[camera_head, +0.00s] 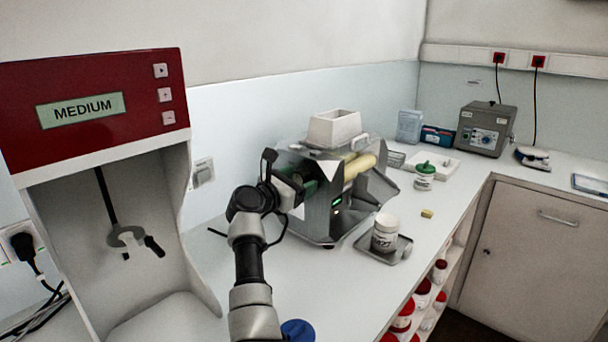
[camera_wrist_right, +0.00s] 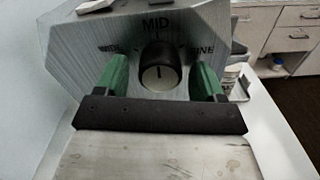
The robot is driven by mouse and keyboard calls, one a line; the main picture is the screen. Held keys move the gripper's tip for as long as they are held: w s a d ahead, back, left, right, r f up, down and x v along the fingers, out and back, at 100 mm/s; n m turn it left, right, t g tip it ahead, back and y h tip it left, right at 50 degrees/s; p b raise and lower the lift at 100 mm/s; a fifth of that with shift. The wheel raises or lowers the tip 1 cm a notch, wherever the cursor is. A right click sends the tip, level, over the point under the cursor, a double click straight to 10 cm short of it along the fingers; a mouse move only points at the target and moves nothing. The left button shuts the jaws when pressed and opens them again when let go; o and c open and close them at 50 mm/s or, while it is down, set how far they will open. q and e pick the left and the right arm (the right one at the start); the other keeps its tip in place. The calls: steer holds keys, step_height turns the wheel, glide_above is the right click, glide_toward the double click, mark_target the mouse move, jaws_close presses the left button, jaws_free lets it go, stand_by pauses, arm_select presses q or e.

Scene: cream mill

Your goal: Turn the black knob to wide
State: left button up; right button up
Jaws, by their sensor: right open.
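The black knob (camera_wrist_right: 159,78) sits on the slanted metal end plate of the mill (camera_head: 345,208). In the right wrist view the plate carries the labels WIDE at left, MID above and FINE at right. A short white line on the knob's face stands about upright, in line with MID. My right gripper (camera_wrist_right: 160,66) is open, with one green finger on each side of the knob and a small gap showing on both sides. In the head view my right gripper (camera_head: 298,188) is at the mill's left end and the knob is hidden. My left gripper is out of view.
A red-topped machine (camera_head: 95,105) reading MEDIUM stands at left. A white hopper (camera_head: 334,129) tops the mill. A white jar (camera_head: 385,232) stands on a metal tray right of the mill. A green-lidded jar (camera_head: 424,176) and a grey device (camera_head: 486,129) are farther back.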

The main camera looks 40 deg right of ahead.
steer(key=shift+a+r, duration=0.1)
steer(key=shift+a, duration=0.25)
steer(key=shift+c, duration=1.9)
steer(key=c, duration=0.5)
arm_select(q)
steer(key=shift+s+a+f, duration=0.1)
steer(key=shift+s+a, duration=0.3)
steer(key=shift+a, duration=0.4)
arm_select(e)
steer(key=shift+c, duration=0.2)
